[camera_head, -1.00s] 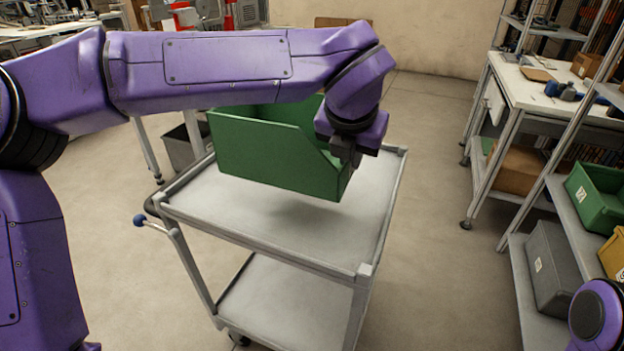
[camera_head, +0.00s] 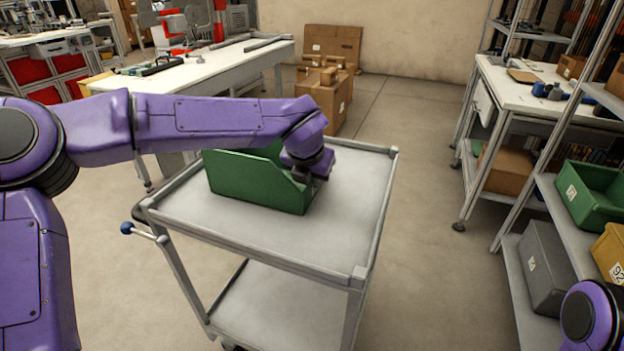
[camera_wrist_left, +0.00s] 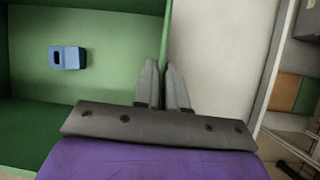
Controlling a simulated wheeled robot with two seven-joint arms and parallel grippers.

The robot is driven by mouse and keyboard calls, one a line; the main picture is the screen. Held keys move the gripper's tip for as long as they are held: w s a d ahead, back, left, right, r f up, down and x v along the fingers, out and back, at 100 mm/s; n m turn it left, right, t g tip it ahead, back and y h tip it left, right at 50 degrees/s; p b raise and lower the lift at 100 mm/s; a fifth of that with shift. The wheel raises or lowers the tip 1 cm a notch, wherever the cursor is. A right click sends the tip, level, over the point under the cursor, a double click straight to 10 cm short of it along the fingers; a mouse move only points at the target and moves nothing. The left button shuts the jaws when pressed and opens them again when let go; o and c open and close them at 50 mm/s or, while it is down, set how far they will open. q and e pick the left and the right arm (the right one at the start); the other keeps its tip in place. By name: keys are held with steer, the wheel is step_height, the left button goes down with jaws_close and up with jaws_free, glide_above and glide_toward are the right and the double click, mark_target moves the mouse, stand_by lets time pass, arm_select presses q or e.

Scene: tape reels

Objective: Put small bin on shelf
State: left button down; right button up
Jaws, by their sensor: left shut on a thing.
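The small green bin (camera_head: 255,185) is at the back left of the grey cart's top tray (camera_head: 350,225), upright, its low front side toward the right. It looks set on or just above the tray; I cannot tell which. My left gripper (camera_head: 318,174) is shut on the bin's right-hand wall. In the left wrist view the two fingers (camera_wrist_left: 164,80) straddle the thin green wall (camera_wrist_left: 166,40), and a small blue piece (camera_wrist_left: 67,57) shows inside the bin. The shelf rack (camera_head: 560,235) stands at the right. My right gripper is out of frame; only part of my right arm shows.
On the rack are another green bin (camera_head: 592,190), a grey bin (camera_head: 545,265) and a yellow bin (camera_head: 610,250). A white workbench (camera_head: 540,90) stands behind it. Cardboard boxes (camera_head: 325,95) lie beyond the cart. Floor between cart and rack is clear.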

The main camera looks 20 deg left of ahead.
arm_select(q)
steer(key=shift+r, duration=0.1)
steer(key=c, duration=1.2)
jaws_free()
steer(key=shift+s, duration=0.1)
steer(key=p+v, duration=0.1)
steer(key=v, duration=1.1)
steer(key=shift+p, duration=0.3)
